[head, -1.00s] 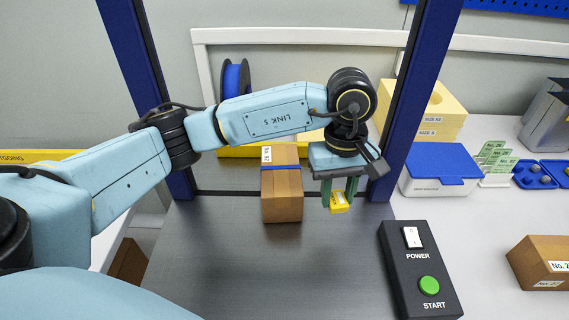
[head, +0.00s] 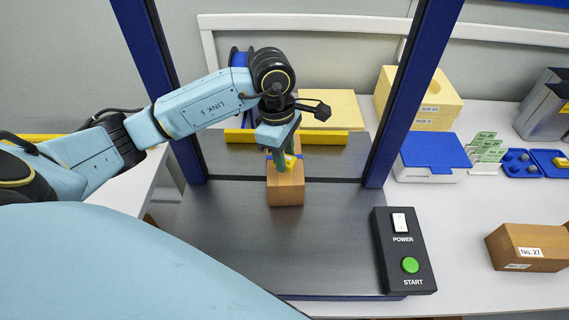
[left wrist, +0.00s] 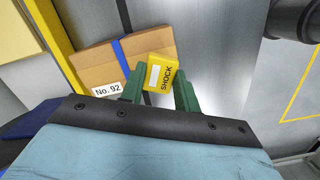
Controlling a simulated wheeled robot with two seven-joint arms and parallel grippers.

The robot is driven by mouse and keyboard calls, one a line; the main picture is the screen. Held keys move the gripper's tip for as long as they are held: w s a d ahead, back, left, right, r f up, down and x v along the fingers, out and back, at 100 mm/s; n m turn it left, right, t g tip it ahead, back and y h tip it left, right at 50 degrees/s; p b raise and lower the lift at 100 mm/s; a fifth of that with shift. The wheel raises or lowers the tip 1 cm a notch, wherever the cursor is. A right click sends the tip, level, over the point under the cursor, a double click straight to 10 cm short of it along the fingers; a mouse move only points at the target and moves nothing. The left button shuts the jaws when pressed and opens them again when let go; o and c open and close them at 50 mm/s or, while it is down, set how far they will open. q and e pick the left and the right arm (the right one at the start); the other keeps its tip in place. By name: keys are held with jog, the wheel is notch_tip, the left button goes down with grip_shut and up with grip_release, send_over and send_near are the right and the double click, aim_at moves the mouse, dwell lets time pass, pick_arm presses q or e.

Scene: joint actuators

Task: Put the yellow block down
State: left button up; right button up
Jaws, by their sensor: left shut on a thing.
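The yellow block (left wrist: 160,72), marked SHOCK, is between the green fingers of my left gripper (left wrist: 158,88) in the left wrist view. The gripper is shut on it. In the head view my left gripper (head: 285,160) and the yellow block (head: 290,162) are over the brown box (head: 286,190) with a blue strap. The box also shows in the left wrist view (left wrist: 95,68), labelled No. 92. I cannot tell whether the block touches the box top. My right gripper is not in view.
The box stands on a dark metal plate (head: 230,230) between blue posts (head: 408,95). A yellow bar (head: 325,137) runs behind it. A black control box (head: 405,250) with POWER and START stands at the right. The plate front is clear.

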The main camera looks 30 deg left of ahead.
pick_arm(q)
jog(key=shift+f, duration=1.85)
jog(key=shift+f, duration=0.2)
jog(key=o, duration=0.9)
jog(key=shift+o, duration=0.2)
jog(key=shift+r, duration=0.1)
jog(key=shift+r, duration=0.1)
jog(key=r, duration=0.4)
jog(key=a+r, duration=0.1)
jog(key=r, duration=0.7)
jog(key=shift+s+a, duration=0.15)
jog(key=shift+a, duration=0.05)
